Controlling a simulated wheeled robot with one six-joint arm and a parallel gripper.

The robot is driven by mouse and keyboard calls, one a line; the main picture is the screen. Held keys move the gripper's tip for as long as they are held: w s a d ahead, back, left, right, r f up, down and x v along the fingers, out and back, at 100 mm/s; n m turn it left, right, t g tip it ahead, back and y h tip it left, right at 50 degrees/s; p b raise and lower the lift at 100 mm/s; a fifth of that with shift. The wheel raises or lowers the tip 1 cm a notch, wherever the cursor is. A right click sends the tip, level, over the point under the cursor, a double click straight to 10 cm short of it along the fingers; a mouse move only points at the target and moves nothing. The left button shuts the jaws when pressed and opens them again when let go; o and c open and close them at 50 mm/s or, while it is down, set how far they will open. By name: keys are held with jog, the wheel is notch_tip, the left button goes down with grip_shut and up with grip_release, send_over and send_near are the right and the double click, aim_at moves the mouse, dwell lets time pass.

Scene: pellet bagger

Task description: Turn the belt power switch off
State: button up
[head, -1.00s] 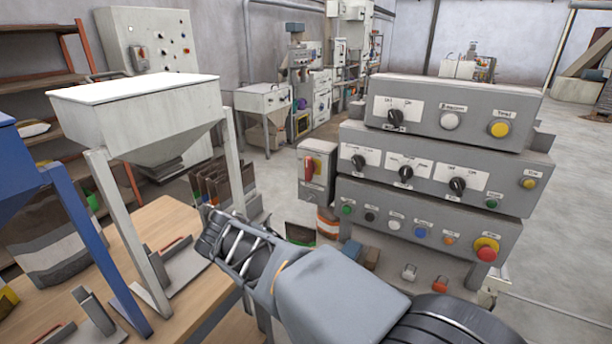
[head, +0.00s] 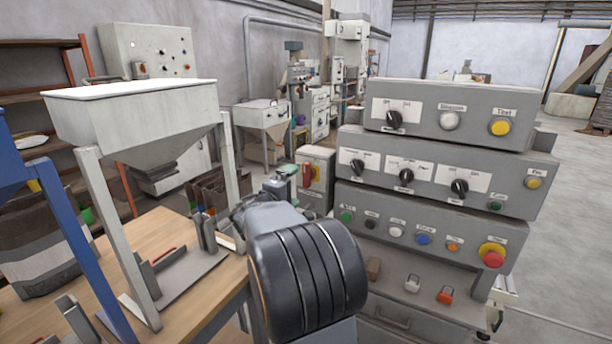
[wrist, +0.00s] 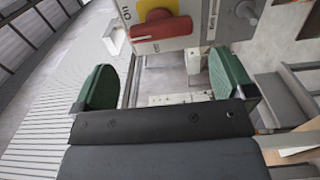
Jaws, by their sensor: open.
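A red rotary handle on a yellow plate (head: 313,174) sits on the front of a small grey box (head: 320,153) at the left of the button console. In the head view the handle looks upright; its labels are too small to read there. In the wrist view the red handle (wrist: 160,29) lies across the top centre, with the yellow part behind it. My gripper (wrist: 165,82) is open and empty, its two green pads wide apart below the handle in that picture and not touching it. In the head view my arm mostly hides the gripper.
The grey console (head: 437,178) to the right carries several knobs and buttons, including a red mushroom button (head: 492,256). A hopper on legs (head: 135,115) stands over the wooden table (head: 215,292) at left. Open floor lies at the right.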

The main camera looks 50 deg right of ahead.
aim_at(305, 177)
jog(key=p+x, duration=0.1)
jog(key=x, duration=0.7)
jog(key=shift+d, duration=0.25)
jog(key=shift+c, duration=0.3)
jog(key=c, duration=0.6)
